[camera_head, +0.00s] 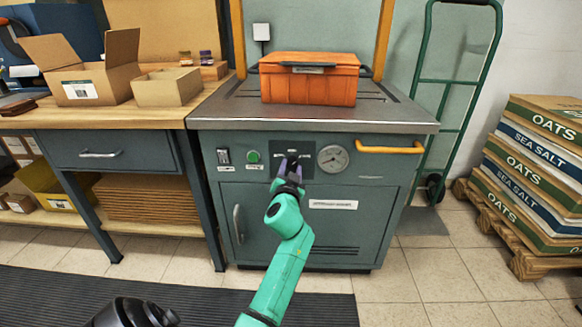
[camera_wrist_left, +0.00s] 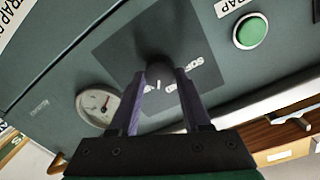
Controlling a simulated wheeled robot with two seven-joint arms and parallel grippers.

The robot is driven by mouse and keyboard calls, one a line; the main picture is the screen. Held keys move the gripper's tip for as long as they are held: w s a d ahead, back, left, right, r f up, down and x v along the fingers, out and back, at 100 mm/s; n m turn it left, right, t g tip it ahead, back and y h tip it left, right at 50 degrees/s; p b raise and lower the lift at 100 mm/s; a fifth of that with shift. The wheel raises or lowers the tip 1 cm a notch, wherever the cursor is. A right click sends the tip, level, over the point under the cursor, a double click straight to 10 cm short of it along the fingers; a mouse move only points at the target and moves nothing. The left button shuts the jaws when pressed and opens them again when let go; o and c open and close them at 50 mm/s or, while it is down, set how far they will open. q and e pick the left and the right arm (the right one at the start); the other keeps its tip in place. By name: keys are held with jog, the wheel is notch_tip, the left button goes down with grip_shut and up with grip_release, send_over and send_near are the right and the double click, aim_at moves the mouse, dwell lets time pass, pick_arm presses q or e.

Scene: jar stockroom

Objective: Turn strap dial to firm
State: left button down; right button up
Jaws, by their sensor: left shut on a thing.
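The strap dial is a dark round knob (camera_wrist_left: 158,72) on a dark square plate (camera_wrist_left: 112,52) in the left wrist view. A white mark shows on the knob, and part of a white "SOFT" label (camera_wrist_left: 188,75) shows beside it. In the head view the plate (camera_head: 307,147) is on the front of a grey-green machine (camera_head: 380,173), and my gripper mostly covers the knob. My left gripper (camera_head: 288,166) is shut on the knob, one finger on each side. I cannot read the firm label. My right gripper is not in view.
A green button (camera_head: 253,157) and a switch (camera_head: 224,156) are left of the dial plate. A round gauge (camera_head: 333,158) and a yellow handle (camera_head: 389,146) are to its right. An orange case (camera_head: 308,86) stands on top. Oats and sea salt sacks (camera_head: 530,165) are stacked far right.

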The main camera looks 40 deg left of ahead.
pick_arm(q)
jog(key=shift+m+p, duration=0.55)
jog(key=shift+m, duration=1.75)
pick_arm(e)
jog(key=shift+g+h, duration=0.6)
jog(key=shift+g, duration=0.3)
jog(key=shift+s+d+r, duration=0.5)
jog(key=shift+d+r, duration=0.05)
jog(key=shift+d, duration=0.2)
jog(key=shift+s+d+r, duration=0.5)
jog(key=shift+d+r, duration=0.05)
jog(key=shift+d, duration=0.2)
pick_arm(q)
jog(key=shift+c, duration=1.8)
grip_release()
